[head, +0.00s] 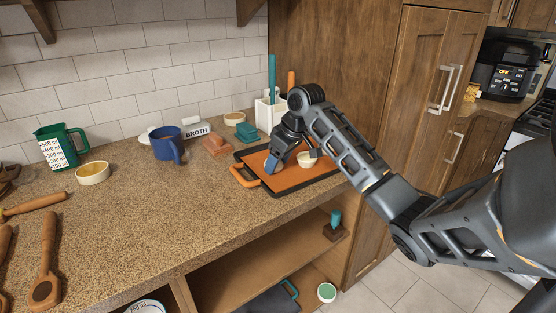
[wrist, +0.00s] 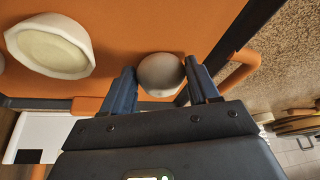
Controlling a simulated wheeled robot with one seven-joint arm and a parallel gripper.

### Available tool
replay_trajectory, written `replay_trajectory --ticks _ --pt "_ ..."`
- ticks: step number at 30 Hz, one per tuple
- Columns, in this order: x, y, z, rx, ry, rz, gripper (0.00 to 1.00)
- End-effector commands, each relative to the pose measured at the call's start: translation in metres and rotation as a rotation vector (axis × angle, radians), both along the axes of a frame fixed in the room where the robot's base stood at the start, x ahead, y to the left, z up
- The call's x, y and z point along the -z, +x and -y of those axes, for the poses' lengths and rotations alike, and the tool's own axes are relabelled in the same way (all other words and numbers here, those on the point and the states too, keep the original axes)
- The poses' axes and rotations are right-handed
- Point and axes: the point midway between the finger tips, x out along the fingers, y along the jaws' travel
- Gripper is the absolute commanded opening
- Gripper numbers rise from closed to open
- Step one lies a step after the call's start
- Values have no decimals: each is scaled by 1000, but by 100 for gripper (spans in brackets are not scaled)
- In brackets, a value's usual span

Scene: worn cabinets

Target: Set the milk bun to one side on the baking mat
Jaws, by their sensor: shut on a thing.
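The milk bun (wrist: 160,72) is a round, pale ball between the blue fingers of my gripper (wrist: 162,80) in the wrist view. My gripper is shut on it, low over the orange baking mat (wrist: 130,25). In the head view my gripper (head: 271,164) is at the left part of the mat (head: 320,172), and the bun is mostly hidden by the fingers. I cannot tell whether the bun touches the mat.
A cream bowl (head: 307,159) stands on the mat, right of my gripper. The mat has a dark rim and an orange handle (head: 243,177). A blue mug (head: 167,144), a terracotta dish (head: 217,146) and a white utensil holder (head: 270,112) stand nearby.

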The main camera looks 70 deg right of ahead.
Motion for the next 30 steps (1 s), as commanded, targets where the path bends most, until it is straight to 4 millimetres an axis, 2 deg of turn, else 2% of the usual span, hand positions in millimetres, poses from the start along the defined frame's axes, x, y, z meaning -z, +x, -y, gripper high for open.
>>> replay_trajectory --ticks 9,10,17,25,30 --pt "4 0 -1 -1 2 0 25" --pt "3 0 0 0 1 0 63" --pt "2 0 0 -1 1 0 85" --pt "1 0 0 -1 0 0 85" --pt "-13 -4 -1 -3 -2 2 85"
